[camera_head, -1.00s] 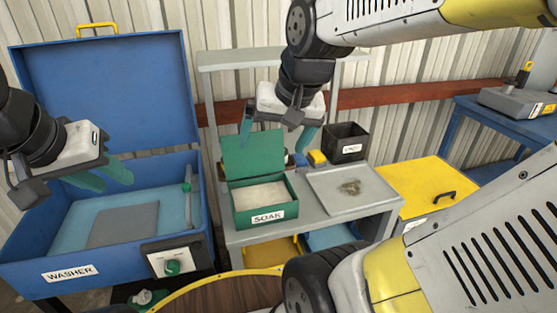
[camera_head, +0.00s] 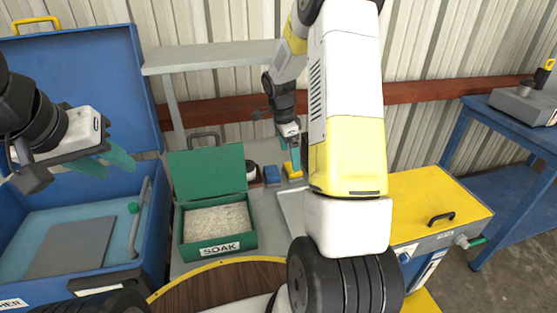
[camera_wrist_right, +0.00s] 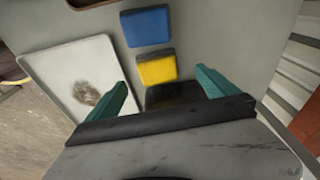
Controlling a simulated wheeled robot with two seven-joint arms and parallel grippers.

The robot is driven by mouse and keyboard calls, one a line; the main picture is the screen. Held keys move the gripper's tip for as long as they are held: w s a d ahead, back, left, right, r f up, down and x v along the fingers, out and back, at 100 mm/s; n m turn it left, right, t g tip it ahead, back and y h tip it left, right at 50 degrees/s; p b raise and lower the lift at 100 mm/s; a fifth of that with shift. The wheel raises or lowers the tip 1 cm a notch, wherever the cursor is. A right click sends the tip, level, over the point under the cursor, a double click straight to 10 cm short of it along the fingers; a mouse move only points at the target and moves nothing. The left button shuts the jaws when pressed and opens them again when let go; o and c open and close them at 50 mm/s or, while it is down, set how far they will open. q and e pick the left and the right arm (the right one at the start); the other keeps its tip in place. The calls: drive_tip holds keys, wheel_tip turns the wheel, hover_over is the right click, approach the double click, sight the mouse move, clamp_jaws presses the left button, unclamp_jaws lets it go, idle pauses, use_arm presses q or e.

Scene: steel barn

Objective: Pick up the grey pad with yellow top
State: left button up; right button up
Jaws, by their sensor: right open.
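The grey pad with a yellow top (camera_head: 293,170) lies on the grey bench beside a blue-topped pad (camera_head: 272,175). In the right wrist view the yellow top (camera_wrist_right: 157,69) shows just beyond the fingertips, roughly between them, with the blue-topped pad (camera_wrist_right: 147,25) farther off. My right gripper (camera_wrist_right: 161,80) is open and empty, its teal fingers apart. In the head view my right gripper (camera_head: 290,154) is over the pad and partly covers it; I cannot tell the exact height. My left gripper (camera_head: 106,164) is open and empty above the blue washer.
A pale tray with a brown smudge (camera_wrist_right: 88,75) lies left. The green SOAK box (camera_head: 217,249) and yellow-lidded cabinet (camera_head: 425,200) stand nearby. A shelf (camera_head: 210,57) rises behind.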

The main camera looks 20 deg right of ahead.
drive_tip(key=f, duration=0.4)
drive_tip(key=d+f, duration=0.1)
drive_tip(key=f, duration=0.1)
drive_tip(key=shift+s+d+f, duration=0.1)
drive_tip(key=shift+s+f, duration=0.1)
drive_tip(key=shift+s, duration=0.05)
drive_tip(key=c, duration=1.5)
